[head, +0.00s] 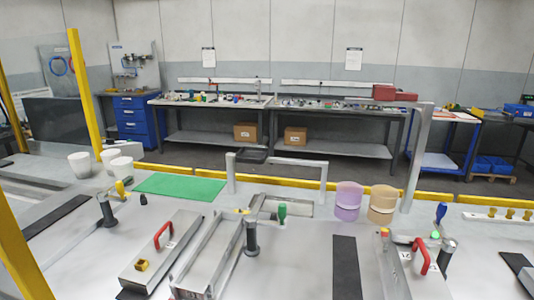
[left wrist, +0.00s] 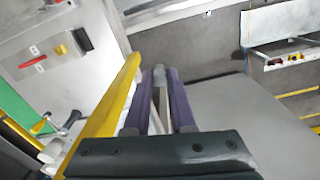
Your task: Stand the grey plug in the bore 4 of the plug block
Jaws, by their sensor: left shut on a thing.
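In the left wrist view my left gripper (left wrist: 160,80) has two purple fingers close together. They are shut on a slim grey piece (left wrist: 159,76), which looks like the grey plug; its lower part is mostly hidden between the fingers. Neither gripper shows in the head view. I cannot pick out the plug block for certain. A pale bar with several yellow knobs (head: 490,214) lies at the right in the head view, but I cannot tell whether it is the block. No numbered bore can be read.
A green mat (head: 180,187) and white cups (head: 79,165) are at the left. A red-handled box (head: 160,250), a metal channel (head: 205,265), and purple (head: 348,201) and tan (head: 382,204) cups stand on the near bench. Yellow posts (head: 88,90) rise at the left.

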